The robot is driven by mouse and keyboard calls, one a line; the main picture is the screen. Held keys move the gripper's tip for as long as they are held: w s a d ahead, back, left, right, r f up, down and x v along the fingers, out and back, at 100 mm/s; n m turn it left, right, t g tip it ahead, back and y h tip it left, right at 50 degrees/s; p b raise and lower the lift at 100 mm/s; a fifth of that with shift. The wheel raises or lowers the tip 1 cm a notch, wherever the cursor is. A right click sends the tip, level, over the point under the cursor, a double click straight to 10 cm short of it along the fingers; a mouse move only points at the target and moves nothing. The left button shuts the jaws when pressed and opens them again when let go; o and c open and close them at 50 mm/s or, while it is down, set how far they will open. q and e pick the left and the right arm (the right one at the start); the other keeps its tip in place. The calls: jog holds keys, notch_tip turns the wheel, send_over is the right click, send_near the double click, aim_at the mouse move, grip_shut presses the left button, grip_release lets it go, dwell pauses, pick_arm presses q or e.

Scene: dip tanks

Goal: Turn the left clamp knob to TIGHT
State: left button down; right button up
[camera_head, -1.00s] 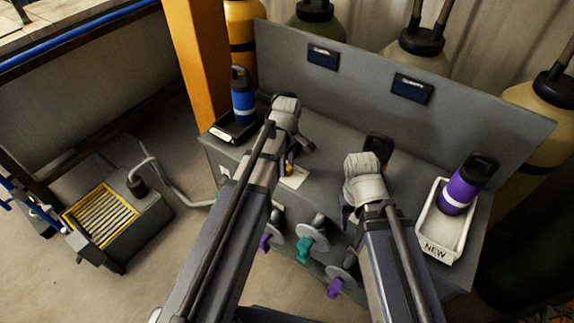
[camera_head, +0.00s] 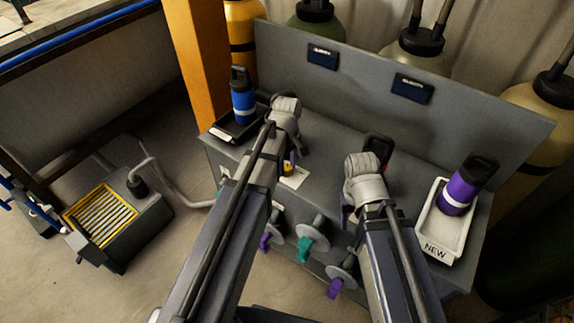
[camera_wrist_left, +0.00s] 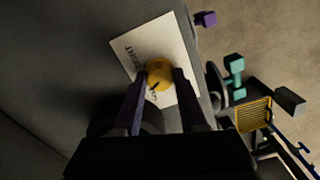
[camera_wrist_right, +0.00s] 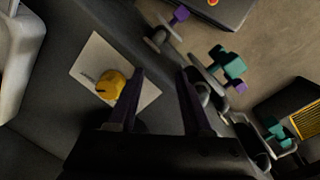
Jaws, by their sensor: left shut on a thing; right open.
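The left clamp knob (camera_wrist_left: 159,74) is a yellow round knob with a dark mark, on a white lettered plate (camera_wrist_left: 131,56). My left gripper (camera_wrist_left: 158,80) is shut on it, one purple finger on each side. The plate's lettering is partly covered and I cannot read it. In the head view the knob (camera_head: 288,168) shows just below my left wrist. My right gripper (camera_wrist_right: 160,73) is open and empty. Another yellow knob (camera_wrist_right: 110,85) on a white plate (camera_wrist_right: 88,65) lies left of its fingers in the right wrist view, apart from them.
A blue bottle (camera_head: 243,100) stands in a black tray (camera_head: 222,132) at the bench's left. Purple and teal valve handles (camera_head: 305,249) stick out from the bench front.

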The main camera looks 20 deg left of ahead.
pick_arm(q)
jog(key=m, duration=1)
jog(key=shift+m, duration=2.3)
jog(key=shift+c, duration=2.2)
grip_release()
